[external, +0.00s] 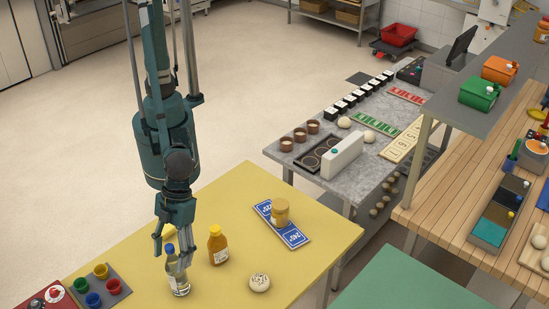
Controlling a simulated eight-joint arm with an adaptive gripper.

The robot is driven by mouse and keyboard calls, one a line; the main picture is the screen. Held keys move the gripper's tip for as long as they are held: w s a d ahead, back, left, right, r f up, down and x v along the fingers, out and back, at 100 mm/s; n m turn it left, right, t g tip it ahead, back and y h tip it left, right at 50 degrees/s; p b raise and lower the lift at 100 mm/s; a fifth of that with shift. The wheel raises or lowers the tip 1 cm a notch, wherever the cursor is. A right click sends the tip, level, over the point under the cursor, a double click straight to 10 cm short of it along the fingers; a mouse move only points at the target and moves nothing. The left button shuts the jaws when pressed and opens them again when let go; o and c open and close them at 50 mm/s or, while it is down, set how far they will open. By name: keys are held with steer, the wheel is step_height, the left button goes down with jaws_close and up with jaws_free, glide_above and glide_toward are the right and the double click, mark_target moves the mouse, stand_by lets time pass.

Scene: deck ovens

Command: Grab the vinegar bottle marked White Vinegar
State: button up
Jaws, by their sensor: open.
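A clear bottle with a blue cap (178,280) and a pale label stands on the yellow table (322,222); the label text is too small to read. My gripper (173,254) is open and points down at this bottle, with its fingers at the height of the bottle's upper part. One finger shows to the left of the bottle and another overlaps its right side. I cannot tell whether they touch it.
A bun (259,283) lies right of the bottles. A tan jar (280,211) stands on a blue card (292,236). A grey tray (100,288) with several coloured cups and a red device (49,297) are at the left. A yellow object (169,231) is partly hidden behind my gripper.

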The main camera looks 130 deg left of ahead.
mark_target(169, 276)
steer(key=shift+f, duration=0.2)
stand_by(0.3)
steer(key=shift+x, duration=2.55)
steer(key=shift+d, duration=0.15)
steer(key=shift+c, duration=0.4)
steer(key=c, duration=1.5)
